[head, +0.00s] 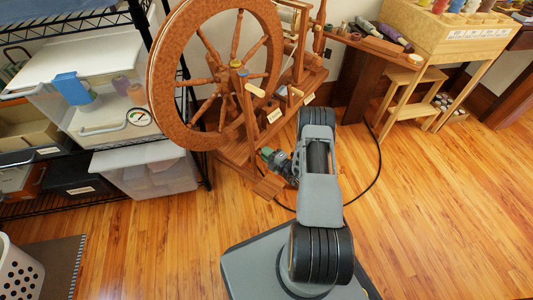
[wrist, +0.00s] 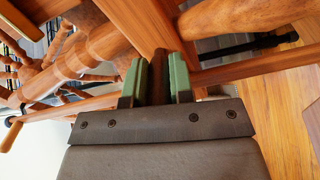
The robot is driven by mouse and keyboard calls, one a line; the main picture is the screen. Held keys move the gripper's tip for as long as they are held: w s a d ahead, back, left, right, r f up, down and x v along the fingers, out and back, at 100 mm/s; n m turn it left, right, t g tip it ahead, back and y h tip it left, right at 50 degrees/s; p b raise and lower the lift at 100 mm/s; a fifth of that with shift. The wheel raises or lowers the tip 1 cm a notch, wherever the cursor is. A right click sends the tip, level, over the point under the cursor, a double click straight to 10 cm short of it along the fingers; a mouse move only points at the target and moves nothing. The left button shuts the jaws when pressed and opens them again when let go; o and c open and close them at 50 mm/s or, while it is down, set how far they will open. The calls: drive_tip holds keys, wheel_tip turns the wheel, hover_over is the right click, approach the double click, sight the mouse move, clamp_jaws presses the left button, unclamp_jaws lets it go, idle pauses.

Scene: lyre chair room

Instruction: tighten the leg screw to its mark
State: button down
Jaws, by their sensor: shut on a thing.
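The wooden spinning wheel (head: 165,75) stands ahead of me, its slanted base holding labels and pale pegs. My gripper (head: 266,154) is low beside this base, just above the treadle end. In the wrist view my gripper (wrist: 157,80) has its two green fingers closed on a dark brown wooden piece (wrist: 158,84), which appears to be the leg screw's grip. A wooden post rises right behind it. The screw's thread and its mark cannot be made out, and in the head view my gripper and arm hide the screw.
A wire shelf on the left holds clear bins (head: 150,170) and a white-lidded box. A wooden stool (head: 415,85) and a crate of spools (head: 450,35) stand at the right. A white basket (head: 18,272) is at lower left. Open wood floor (head: 440,220) lies to the right.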

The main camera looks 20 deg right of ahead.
drive_tip(key=shift+m, duration=0.7)
drive_tip(key=c, duration=1)
unclamp_jaws()
drive_tip(key=p+v, duration=0.3)
drive_tip(key=v, duration=1.1)
drive_tip(key=shift+p, duration=0.4)
